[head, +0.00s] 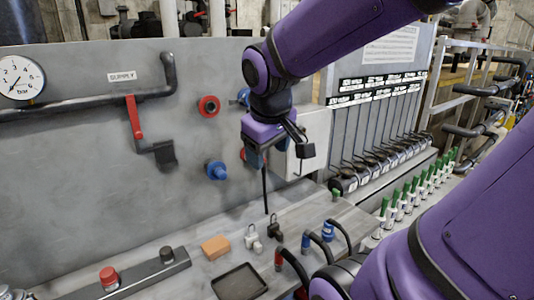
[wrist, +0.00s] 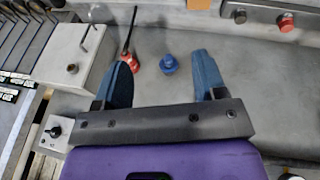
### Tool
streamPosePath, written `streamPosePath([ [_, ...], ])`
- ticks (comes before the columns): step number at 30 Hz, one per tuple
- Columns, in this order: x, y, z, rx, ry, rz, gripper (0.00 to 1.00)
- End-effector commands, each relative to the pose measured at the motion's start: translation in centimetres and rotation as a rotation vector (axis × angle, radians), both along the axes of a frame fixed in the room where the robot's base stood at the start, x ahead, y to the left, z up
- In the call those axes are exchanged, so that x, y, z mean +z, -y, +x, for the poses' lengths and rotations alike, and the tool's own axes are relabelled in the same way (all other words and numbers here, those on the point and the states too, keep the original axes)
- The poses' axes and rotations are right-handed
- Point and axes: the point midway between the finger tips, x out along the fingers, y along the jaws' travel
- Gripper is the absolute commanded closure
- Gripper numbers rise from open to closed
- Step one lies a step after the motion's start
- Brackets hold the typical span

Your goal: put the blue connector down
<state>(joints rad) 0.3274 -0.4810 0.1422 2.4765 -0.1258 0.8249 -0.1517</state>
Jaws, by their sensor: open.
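A blue connector (head: 328,231) on a black hose stands on the bench at the right, beside other hose ends. A blue round fitting (head: 216,170) is on the grey wall panel; what looks like the same fitting shows between my fingers in the wrist view (wrist: 168,64). My gripper (head: 268,156) is open and empty in front of the panel, well above the bench and up-left of the hose ends. A red fitting (wrist: 131,63) sits close to one finger in the wrist view; the gripper partly hides it in the head view.
On the bench are an orange block (head: 215,246), a dark tray (head: 240,282), padlock-like pieces (head: 253,240) and a bar with a red button (head: 109,277). A white box (head: 308,140) is right of my gripper. A thin dark rod (head: 265,190) hangs below it.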

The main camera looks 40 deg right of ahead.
Motion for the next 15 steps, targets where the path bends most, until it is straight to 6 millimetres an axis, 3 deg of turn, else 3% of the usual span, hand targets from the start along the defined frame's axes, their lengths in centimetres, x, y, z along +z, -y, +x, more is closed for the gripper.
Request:
streamPosePath([
  [1, 0.8, -1.4, -1.0, 0.009, 0.038, 0.023, 0.35],
  [6, 2.5, -4.5, -4.0, 0.012, 0.129, 0.126, 0.35],
  [15, 3.3, -6.3, -6.6, 0.02, 0.18, 0.227, 0.35],
])
